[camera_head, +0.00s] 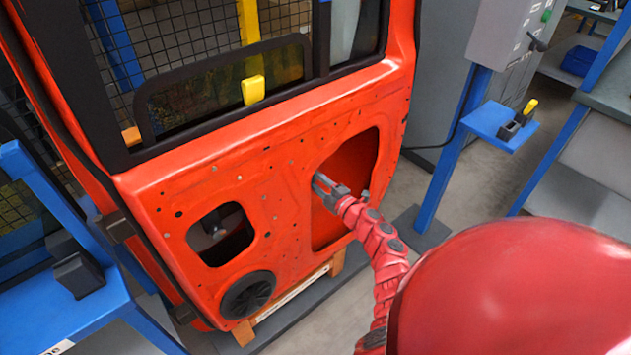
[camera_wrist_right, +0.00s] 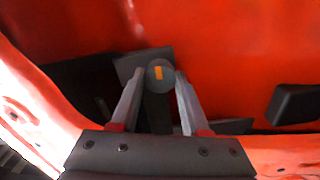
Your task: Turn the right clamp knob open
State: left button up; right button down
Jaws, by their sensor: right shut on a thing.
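The right clamp knob (camera_wrist_right: 160,74) is a round dark grey disc with an orange mark that stands upright in the right wrist view. My right gripper (camera_wrist_right: 158,88) has its two fingertips on either side of the knob and is shut on it. In the head view my right gripper (camera_head: 320,185) reaches into the large opening of the red door (camera_head: 270,165). The knob is hidden there, behind the gripper and the door panel. A dark bracket lies behind the knob in the wrist view. My left gripper is in neither view.
The edge of the door opening runs close to my gripper. A black block (camera_wrist_right: 294,104) sits to the right in the wrist view. A blue post with a small shelf (camera_head: 497,124) stands right of the door. A yellow piece (camera_head: 253,89) is on the window frame.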

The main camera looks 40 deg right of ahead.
jog(key=shift+c, duration=1.9)
grip_release()
jog(key=shift+s, duration=0.1)
jog(key=s+d, duration=0.1)
jog(key=s, duration=1.6)
jog(key=shift+s+d, duration=0.15)
jog(key=shift+d, duration=0.05)
